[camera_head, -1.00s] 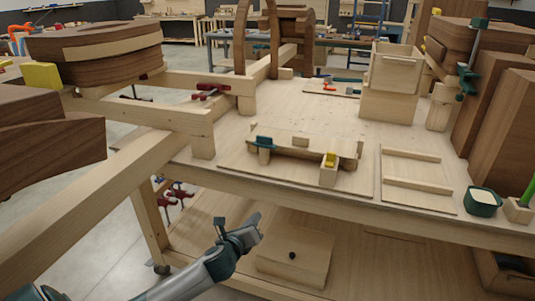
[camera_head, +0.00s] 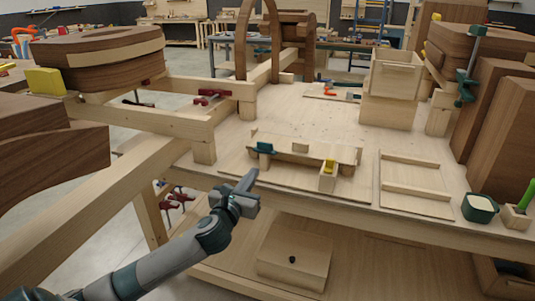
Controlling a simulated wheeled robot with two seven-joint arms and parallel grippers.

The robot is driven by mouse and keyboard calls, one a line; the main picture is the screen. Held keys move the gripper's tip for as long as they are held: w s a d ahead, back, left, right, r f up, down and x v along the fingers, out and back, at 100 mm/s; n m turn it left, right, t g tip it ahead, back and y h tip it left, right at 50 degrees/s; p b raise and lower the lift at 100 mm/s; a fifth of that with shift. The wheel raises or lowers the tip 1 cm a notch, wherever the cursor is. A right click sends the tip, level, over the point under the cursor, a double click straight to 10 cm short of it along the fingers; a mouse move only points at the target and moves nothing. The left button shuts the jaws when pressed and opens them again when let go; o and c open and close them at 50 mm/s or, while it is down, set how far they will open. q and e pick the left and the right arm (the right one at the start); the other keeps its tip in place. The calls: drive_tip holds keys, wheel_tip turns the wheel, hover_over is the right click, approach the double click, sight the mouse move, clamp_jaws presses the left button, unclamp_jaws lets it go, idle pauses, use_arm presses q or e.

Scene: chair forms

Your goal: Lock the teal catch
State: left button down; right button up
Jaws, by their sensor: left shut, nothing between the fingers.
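The teal catch (camera_head: 264,148) sits at the left end of a small wooden jig on a flat board (camera_head: 236,168) near the front of the workbench. A yellow catch (camera_head: 329,165) sits on a block at the jig's right front. I cannot tell from this view how the teal catch is set. My left gripper (camera_head: 248,184) is shut and empty. It is just in front of the bench's front edge, below and slightly left of the teal catch, and apart from it. My right gripper is not in view.
A wooden frame beam (camera_head: 150,124) runs along the left, with red clamps (camera_head: 212,97) on it. A slotted board (camera_head: 415,183), a teal cup (camera_head: 478,207) and a wooden box (camera_head: 396,72) stand to the right. A lower shelf holds a drawer box (camera_head: 294,265).

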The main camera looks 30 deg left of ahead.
use_arm(q)
drive_tip(key=p, duration=0.2)
approach(271, 148)
drive_tip(key=w, duration=0.2)
drive_tip(key=x, duration=0.1)
drive_tip(key=p+x, duration=0.1)
drive_tip(key=x, duration=0.1)
drive_tip(key=shift+a+r, duration=0.1)
drive_tip(key=shift+a, duration=0.15)
drive_tip(key=shift+w+a, duration=0.2)
drive_tip(key=shift+w, duration=0.5)
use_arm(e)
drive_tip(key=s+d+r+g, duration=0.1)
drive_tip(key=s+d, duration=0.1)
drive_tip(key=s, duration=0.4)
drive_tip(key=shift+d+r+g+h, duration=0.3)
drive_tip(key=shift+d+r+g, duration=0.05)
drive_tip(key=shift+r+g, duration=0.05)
use_arm(q)
drive_tip(key=shift+d+n+y, duration=0.15)
drive_tip(key=shift+n+y, duration=0.15)
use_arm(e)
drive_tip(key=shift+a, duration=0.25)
